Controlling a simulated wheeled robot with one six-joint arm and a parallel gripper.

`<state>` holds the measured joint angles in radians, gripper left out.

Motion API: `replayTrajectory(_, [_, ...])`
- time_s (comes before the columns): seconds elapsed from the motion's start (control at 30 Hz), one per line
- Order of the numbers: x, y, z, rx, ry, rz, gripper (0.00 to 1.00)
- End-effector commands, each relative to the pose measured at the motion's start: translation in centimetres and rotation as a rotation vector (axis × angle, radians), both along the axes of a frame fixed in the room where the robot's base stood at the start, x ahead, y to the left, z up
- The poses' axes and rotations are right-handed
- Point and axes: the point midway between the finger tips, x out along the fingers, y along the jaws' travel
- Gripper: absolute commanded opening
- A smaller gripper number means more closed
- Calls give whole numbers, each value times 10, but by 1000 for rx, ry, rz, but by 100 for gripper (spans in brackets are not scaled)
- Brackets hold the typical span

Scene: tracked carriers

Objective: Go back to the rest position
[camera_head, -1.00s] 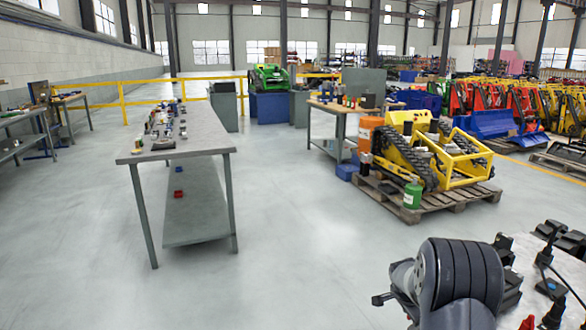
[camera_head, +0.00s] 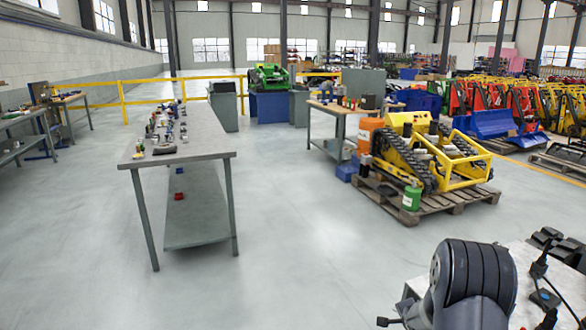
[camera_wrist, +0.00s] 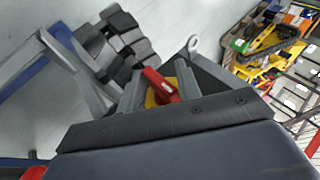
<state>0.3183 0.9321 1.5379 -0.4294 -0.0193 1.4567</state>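My arm (camera_head: 470,290) shows at the lower right of the head view, with a dark ribbed joint uppermost, beside a light tabletop. My gripper does not show clearly in that view. In the wrist view, what appears to be my gripper (camera_wrist: 160,88) has two grey finger-like bars rising from a dark screwed plate. A red handle-like part (camera_wrist: 160,86) with a yellow piece behind it shows between the bars. I cannot tell whether it is gripped or only lies behind them.
A light tabletop (camera_head: 575,275) with black devices is close at the right. A long grey bench (camera_head: 205,140) holding small parts stands at left. A yellow tracked carrier (camera_head: 410,160) sits on a pallet (camera_head: 445,203) at right. The floor between them is clear.

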Motion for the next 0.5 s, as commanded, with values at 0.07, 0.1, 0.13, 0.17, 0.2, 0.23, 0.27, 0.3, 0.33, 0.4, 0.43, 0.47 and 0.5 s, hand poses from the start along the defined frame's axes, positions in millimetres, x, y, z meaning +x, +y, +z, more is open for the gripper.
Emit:
replayTrajectory(0.07, [-1, 0, -1, 14, -32, 1, 33])
replayTrajectory(0.1, [-1, 0, -4, 20, -54, 1, 33])
replayTrajectory(0.13, [-1, 0, -4, 26, -70, 0, 33])
replayTrajectory(0.17, [-1, 0, -4, 32, -86, 1, 33])
replayTrajectory(0.2, [-1, 0, -5, 40, -106, 1, 33])
replayTrajectory(0.23, [-1, 0, -6, 45, -120, 0, 33])
replayTrajectory(0.27, [-1, 0, -6, 49, -134, 1, 33])
replayTrajectory(0.3, [-1, 0, -6, 56, -152, 0, 33])
replayTrajectory(0.33, [0, 0, -5, 61, -165, 1, 33])
replayTrajectory(0.4, [0, 0, -4, 67, -183, 2, 33])
replayTrajectory(0.43, [0, 0, -4, 70, -190, 1, 33])
replayTrajectory(0.47, [0, 1, -4, 72, -196, 2, 33])
replayTrajectory(0.5, [0, 1, -3, 75, -202, 1, 33])
